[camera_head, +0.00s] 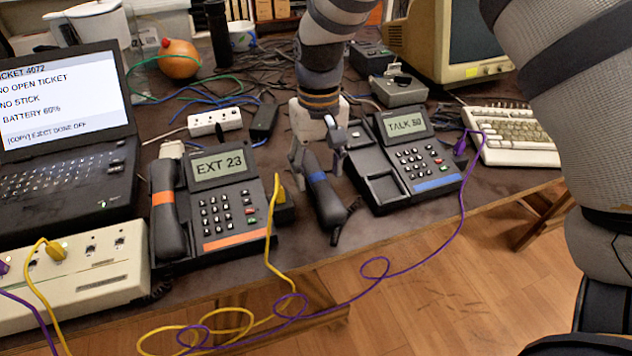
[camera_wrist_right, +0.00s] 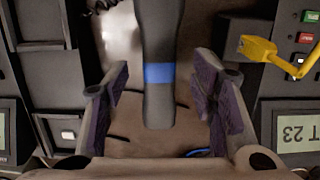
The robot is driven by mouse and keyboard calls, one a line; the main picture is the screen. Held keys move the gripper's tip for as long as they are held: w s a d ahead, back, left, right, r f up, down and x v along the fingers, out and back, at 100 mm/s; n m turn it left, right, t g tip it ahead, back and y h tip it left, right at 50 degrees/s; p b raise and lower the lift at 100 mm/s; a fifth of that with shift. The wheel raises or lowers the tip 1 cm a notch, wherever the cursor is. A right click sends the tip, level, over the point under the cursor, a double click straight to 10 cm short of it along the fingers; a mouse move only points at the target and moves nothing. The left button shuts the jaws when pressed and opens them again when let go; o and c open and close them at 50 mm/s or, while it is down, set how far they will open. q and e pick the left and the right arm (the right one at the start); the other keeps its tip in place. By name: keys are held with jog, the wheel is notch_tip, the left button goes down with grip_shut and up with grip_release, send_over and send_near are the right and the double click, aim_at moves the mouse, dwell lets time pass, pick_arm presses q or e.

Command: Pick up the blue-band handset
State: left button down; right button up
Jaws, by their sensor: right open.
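The blue-band handset (camera_head: 325,195) is dark with a blue band round its middle. It lies off its cradle, between the two desk phones, near the table's front edge. My right gripper (camera_head: 317,165) is open over it, fingers pointing down on either side. In the right wrist view the handset (camera_wrist_right: 159,98) runs between the open fingers (camera_wrist_right: 160,100), with a gap on each side of it. The gripper hides part of its far end in the head view. The blue-striped phone (camera_head: 412,160), reading TALK, stands to the right with an empty cradle. My left gripper is not in view.
The orange-striped phone (camera_head: 225,190), with its orange-band handset (camera_head: 165,210), stands to the left. A yellow plug (camera_head: 280,190) and cable lie close to the gripper. A purple cable (camera_head: 445,235) hangs over the front edge. A laptop (camera_head: 60,130) and keyboard (camera_head: 515,135) flank the phones.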

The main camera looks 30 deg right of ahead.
aim_at(319, 178)
notch_tip(319, 178, down, 4)
jog(key=shift+r, duration=0.1)
grip_shut()
